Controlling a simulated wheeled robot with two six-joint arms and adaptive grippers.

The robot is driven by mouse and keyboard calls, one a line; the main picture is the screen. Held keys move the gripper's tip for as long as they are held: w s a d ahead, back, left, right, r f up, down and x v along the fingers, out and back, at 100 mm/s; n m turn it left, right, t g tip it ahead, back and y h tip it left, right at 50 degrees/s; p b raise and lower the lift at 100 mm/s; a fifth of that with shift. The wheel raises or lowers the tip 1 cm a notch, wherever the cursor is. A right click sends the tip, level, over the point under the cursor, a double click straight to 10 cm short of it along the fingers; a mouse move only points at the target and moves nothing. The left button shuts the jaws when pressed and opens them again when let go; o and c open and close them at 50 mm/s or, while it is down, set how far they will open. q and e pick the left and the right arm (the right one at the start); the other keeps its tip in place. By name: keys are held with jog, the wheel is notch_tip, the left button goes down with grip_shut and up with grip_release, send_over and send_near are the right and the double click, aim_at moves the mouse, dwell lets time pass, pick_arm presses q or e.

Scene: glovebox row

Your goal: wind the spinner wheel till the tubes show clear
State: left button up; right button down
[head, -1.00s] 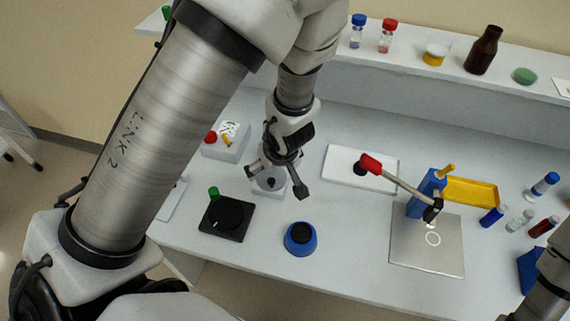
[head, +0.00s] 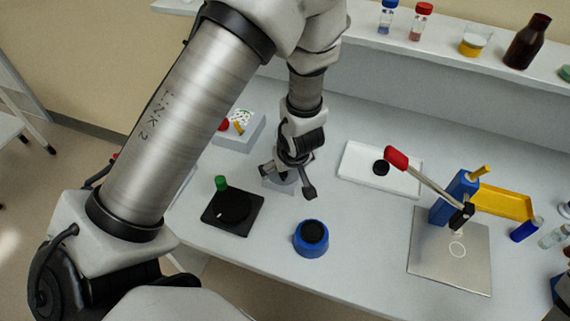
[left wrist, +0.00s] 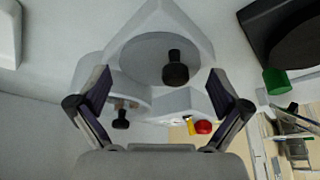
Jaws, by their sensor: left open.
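The spinner (left wrist: 190,30) is a pale body with a grey disc wheel (left wrist: 140,55) that carries a black knob (left wrist: 175,70). Beside it in the left wrist view is a rounded pale part with small brownish tube ends (left wrist: 122,103) and another black knob (left wrist: 121,120); whether the tubes are clear cannot be told. In the head view the spinner (head: 278,186) is mostly hidden under my left gripper (head: 288,181). My left gripper (left wrist: 158,105) is open and empty, its fingers apart on either side of the spinner in the wrist picture.
A black base (head: 247,222) with a green knob (head: 221,183) and a blue round thing (head: 310,245) stand in front. A control box (head: 252,131) is behind. A white tray (head: 352,160), a metal plate (head: 425,262) with a red-handled lever (head: 396,158), and a yellow tray (head: 515,205) lie right.

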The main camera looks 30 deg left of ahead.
pick_arm(q)
jog(key=c, duration=1.3)
jog(key=shift+s, duration=0.4)
jog(key=c, duration=0.4)
jog(key=shift+o, duration=0.2)
